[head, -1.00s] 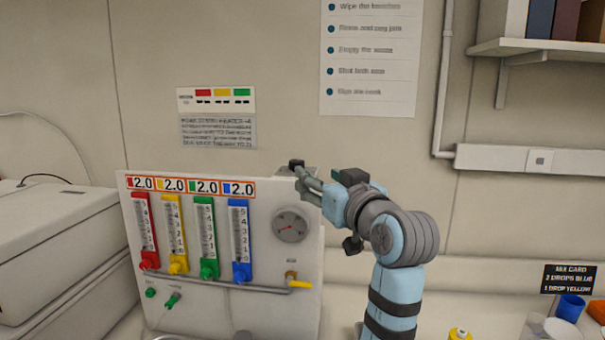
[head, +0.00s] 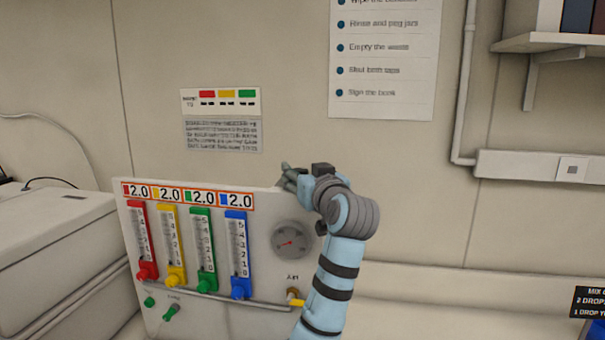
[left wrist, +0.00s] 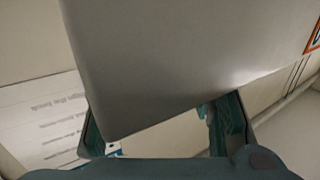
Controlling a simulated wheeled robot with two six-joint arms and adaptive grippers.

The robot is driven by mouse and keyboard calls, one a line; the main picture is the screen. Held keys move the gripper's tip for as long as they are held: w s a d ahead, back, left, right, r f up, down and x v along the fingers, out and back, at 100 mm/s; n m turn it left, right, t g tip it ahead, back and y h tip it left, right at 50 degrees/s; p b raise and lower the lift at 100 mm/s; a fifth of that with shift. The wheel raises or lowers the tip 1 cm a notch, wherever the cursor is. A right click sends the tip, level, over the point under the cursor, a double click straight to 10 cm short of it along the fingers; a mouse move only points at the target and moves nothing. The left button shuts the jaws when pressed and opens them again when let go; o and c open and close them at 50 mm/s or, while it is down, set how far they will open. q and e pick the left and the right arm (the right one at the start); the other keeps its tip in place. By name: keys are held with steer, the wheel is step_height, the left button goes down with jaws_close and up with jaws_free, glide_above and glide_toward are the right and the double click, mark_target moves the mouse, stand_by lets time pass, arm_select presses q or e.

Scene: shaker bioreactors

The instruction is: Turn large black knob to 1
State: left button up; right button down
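I cannot make out a large black knob in either view. A pale panel (head: 262,278) stands at the left in the head view, with four coloured flow tubes, each under a 2.0 label, and a round gauge (head: 291,240). My left gripper (head: 288,178) is at the panel's upper right corner, above the gauge. In the left wrist view its two teal fingers (left wrist: 165,118) stand apart, with a plain grey surface across the space in front of them that partly hides them. I see nothing held. My right gripper is not in view.
Coloured knobs sit under the tubes, such as the blue knob (head: 241,288). A yellow-handled valve (head: 294,298) is at the panel's lower right, partly beside my arm. A white machine (head: 50,245) stands left. A shelf (head: 550,42) is at upper right. The wall has posted sheets (head: 384,60).

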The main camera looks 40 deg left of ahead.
arm_select(q)
steer(key=shift+d, duration=0.15)
steer(key=c, duration=0.3)
steer(key=shift+s+r, duration=0.15)
steer(key=shift+s, duration=0.1)
steer(key=c, duration=0.7)
steer(key=shift+o, duration=0.2)
steer(key=shift+w+n+g+y, duration=0.15)
steer(key=shift+n+g+y, duration=0.15)
steer(key=shift+n+g, duration=0.15)
steer(key=n+g, duration=0.1)
steer(key=g+y, duration=0.1)
steer(key=shift+w+d+n+g+p, duration=0.1)
steer(key=shift+w+n+g+p, duration=0.1)
steer(key=shift+n+g+p, duration=0.15)
steer(key=n+g, duration=0.1)
steer(key=g, duration=0.1)
steer(key=n+g+y+p, duration=0.1)
steer(key=g, duration=0.1)
steer(key=shift+w+r, duration=0.15)
steer(key=shift+w, duration=0.05)
steer(key=shift+w+n+g+p, duration=0.1)
steer(key=shift+n+g+p, duration=0.3)
steer(key=shift+n+g, duration=0.4)
